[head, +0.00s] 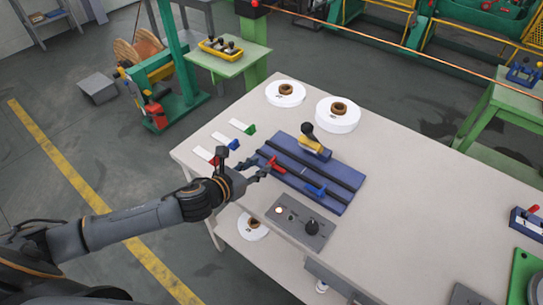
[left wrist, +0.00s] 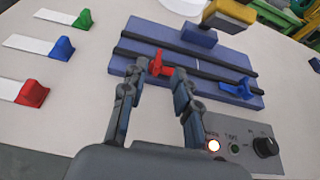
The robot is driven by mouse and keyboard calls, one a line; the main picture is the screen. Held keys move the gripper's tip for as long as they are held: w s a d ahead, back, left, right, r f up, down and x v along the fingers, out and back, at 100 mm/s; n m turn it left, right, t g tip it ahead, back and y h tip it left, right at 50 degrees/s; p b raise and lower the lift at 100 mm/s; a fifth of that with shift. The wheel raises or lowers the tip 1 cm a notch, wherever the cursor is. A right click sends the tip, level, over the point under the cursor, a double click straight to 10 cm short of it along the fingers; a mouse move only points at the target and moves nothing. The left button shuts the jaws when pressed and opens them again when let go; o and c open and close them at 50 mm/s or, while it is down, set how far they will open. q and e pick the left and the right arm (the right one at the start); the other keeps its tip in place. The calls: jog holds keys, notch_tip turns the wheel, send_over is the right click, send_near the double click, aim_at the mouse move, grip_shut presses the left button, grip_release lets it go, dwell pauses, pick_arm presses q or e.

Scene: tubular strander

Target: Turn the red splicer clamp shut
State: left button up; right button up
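The red splicer clamp (head: 277,165) sits at the left end of the blue splicer plate (head: 340,174), which carries dark rails. In the left wrist view, the red clamp (left wrist: 160,67) has a small upright handle. My left gripper (head: 263,168) is at the clamp's near left side. In the left wrist view, its two fingers (left wrist: 161,74) are spread, with the clamp's handle between and just beyond the tips. I cannot tell whether a fingertip touches it. A blue clamp (head: 315,190) sits further right on the plate. My right gripper is out of view.
A control box (head: 300,226) with a lit lamp and black knob stands in front of the plate. A yellow-and-black tool (head: 314,142) stands at its back edge. White strips with red, blue and green ends (head: 232,143) lie to the left. White spools (head: 338,115) stand behind.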

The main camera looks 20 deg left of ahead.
aim_at(271, 160)
pick_arm(q)
jog(key=x, duration=0.7)
jog(key=shift+w+p, duration=0.1)
jog(key=shift+p, duration=0.2)
grip_shut()
